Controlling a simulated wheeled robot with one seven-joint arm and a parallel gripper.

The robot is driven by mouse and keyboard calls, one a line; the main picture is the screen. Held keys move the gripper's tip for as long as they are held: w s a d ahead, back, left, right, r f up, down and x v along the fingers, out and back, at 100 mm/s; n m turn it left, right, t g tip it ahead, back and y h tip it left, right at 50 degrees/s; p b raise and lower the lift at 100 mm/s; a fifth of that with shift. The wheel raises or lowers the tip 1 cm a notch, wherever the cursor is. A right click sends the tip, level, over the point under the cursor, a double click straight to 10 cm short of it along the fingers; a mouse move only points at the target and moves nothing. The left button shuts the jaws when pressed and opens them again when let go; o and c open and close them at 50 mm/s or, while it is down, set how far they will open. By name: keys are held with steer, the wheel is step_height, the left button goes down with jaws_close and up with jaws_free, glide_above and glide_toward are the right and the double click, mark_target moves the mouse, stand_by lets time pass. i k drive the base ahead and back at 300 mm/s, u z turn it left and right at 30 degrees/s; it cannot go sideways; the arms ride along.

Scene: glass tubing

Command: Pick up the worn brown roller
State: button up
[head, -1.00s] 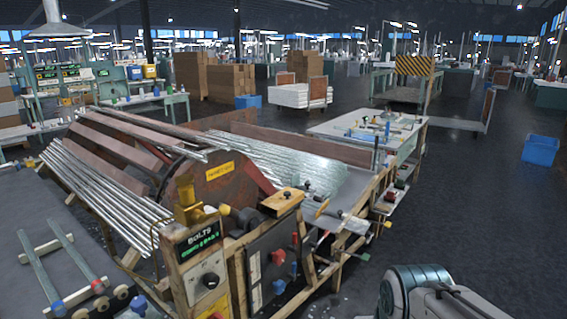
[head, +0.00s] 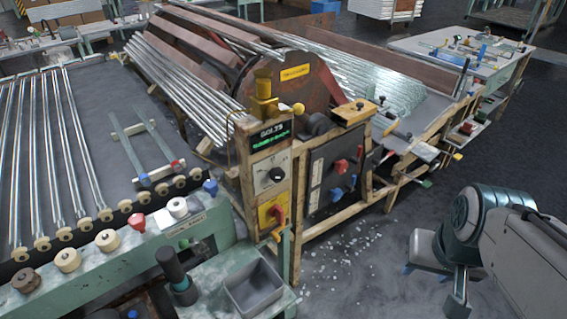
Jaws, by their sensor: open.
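The worn brown roller (head: 26,280) sits on the green front rail of the workbench, at the lower left of the head view. It is darker than the cream roller (head: 68,260) beside it. My gripper (head: 432,287) is at the lower right, open and empty, pointing down over the floor. It is far to the right of the brown roller, with the control post and a grey bin between them.
Along the rail (head: 130,270) sit another cream roller (head: 107,240), a red knob (head: 137,220) and a white roller (head: 177,207). Glass tubes (head: 60,150) lie behind. A dark upright cylinder (head: 175,272) and a grey bin (head: 253,287) stand nearby. The control post (head: 271,175) rises mid-view.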

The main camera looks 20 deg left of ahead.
mark_target(33, 280)
steer(key=u, duration=1.15)
steer(key=k, duration=0.5)
steer(key=z, duration=0.45)
steer(key=i, duration=0.6)
steer(key=u, duration=2.15)
